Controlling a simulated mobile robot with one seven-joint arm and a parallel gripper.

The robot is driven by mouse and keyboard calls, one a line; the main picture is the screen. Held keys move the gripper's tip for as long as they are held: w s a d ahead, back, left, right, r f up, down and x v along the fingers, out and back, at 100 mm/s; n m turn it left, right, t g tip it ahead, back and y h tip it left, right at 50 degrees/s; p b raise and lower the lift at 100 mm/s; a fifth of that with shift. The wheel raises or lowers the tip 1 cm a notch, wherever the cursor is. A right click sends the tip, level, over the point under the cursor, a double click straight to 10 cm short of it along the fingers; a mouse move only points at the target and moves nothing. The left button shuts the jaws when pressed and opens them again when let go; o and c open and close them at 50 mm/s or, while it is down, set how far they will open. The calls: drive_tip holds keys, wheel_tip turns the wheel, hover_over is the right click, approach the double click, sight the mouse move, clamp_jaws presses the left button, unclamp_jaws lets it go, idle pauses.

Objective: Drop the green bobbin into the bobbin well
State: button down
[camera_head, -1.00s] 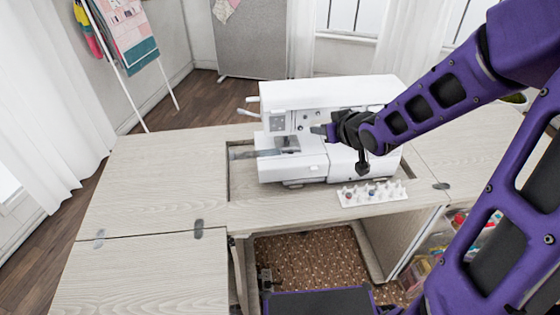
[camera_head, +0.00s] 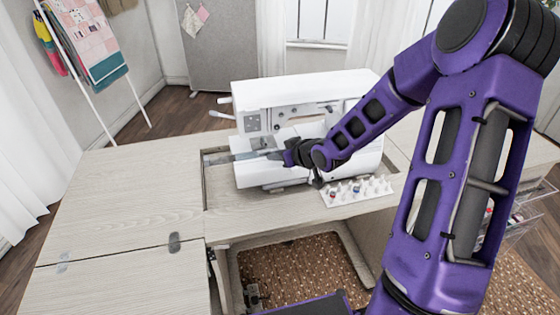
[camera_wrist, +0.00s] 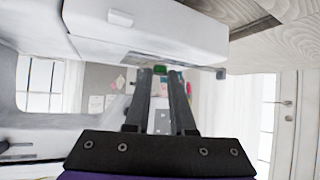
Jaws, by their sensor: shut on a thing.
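The white sewing machine (camera_head: 300,95) stands in the cabinet opening; it also fills the top of the wrist view (camera_wrist: 150,30). My gripper (camera_head: 284,157) is low in front of the machine, by the bed at the needle end. In the wrist view my fingers (camera_wrist: 160,72) are shut on the green bobbin (camera_wrist: 160,69), held at their tips. In the head view the bobbin is too small or hidden to tell. The bobbin well cannot be made out; my gripper covers part of the bed.
A white bobbin rack (camera_head: 357,191) with pegs and a few coloured bobbins stands on the tabletop right of my gripper. The wooden tabletop (camera_head: 140,195) is clear at left. Below the front edge is an open knee space with a brown speckled rug (camera_head: 300,265).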

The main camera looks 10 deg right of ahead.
drive_tip(key=shift+w+f+b, duration=0.4)
drive_tip(key=shift+w+f, duration=0.1)
drive_tip(key=shift+w, duration=0.4)
drive_tip(key=shift+w+r, duration=0.15)
drive_tip(key=shift+w, duration=0.3)
drive_tip(key=shift+w+f+p, duration=0.15)
drive_tip(key=shift+w+p, duration=0.05)
drive_tip(key=shift+w, duration=0.6)
drive_tip(key=shift+w+f+p, duration=0.1)
drive_tip(key=shift+w+p, duration=0.05)
drive_tip(key=shift+w, duration=0.65)
drive_tip(key=shift+f, duration=0.6)
drive_tip(key=c, duration=0.7)
unclamp_jaws()
